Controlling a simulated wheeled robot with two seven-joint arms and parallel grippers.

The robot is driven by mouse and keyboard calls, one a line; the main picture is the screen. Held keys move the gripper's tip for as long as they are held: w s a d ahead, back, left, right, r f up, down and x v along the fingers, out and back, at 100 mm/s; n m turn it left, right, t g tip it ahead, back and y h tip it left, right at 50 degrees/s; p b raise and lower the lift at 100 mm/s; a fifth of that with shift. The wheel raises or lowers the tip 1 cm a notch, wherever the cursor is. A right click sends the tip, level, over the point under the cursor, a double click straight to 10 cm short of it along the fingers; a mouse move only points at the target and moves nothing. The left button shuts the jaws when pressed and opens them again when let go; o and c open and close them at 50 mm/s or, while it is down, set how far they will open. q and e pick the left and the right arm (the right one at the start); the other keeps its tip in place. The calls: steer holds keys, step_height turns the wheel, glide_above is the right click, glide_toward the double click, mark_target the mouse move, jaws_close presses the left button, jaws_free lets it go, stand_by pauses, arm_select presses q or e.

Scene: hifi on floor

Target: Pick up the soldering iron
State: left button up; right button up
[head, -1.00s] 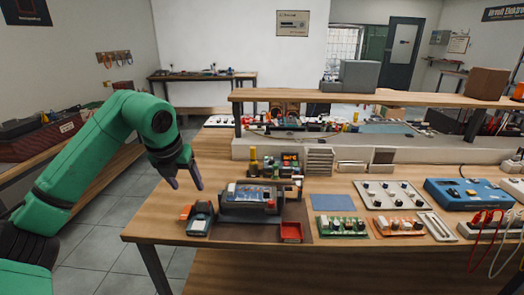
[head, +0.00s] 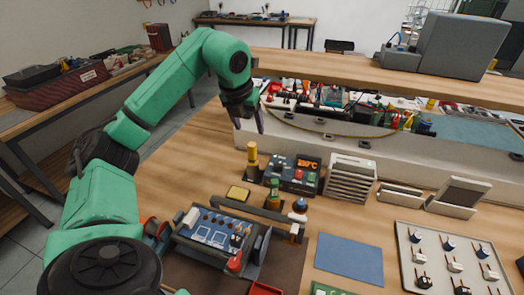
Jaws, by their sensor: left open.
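A soldering station (head: 294,174) with a lit orange display stands on the wooden workbench (head: 190,160). An upright tool with a yellow handle (head: 252,152) stands in a dark base just left of the station; it looks like the soldering iron in its holder. My left gripper (head: 248,122) is open and empty, fingers pointing down, in the picture just above the yellow handle. I cannot tell how far apart in depth they are. My right gripper is not in view.
A blue circuit-board holder (head: 218,230) stands in front, with small bottles behind it. A slotted grey rack (head: 349,178) is right of the station. A raised shelf (head: 400,80) crosses behind.

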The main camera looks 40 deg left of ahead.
mark_target(251, 145)
arm_select(q)
steer(key=x, duration=0.3)
steer(key=p+x, duration=0.1)
steer(key=x, duration=0.3)
steer(key=p+x, duration=0.1)
steer(key=x, duration=0.3)
steer(key=shift+s+a+f, duration=0.1)
steer(key=shift+s+a, duration=0.05)
steer(key=shift+s, duration=0.25)
steer(key=shift+w+a+f, duration=0.1)
steer(key=shift+w+f, duration=0.05)
steer(key=shift+f, duration=0.3)
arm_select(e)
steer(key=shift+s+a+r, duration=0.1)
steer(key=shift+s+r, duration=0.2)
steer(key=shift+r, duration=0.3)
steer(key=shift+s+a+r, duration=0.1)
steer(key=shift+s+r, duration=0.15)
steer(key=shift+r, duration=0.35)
arm_select(q)
steer(key=c, duration=1)
jaws_close()
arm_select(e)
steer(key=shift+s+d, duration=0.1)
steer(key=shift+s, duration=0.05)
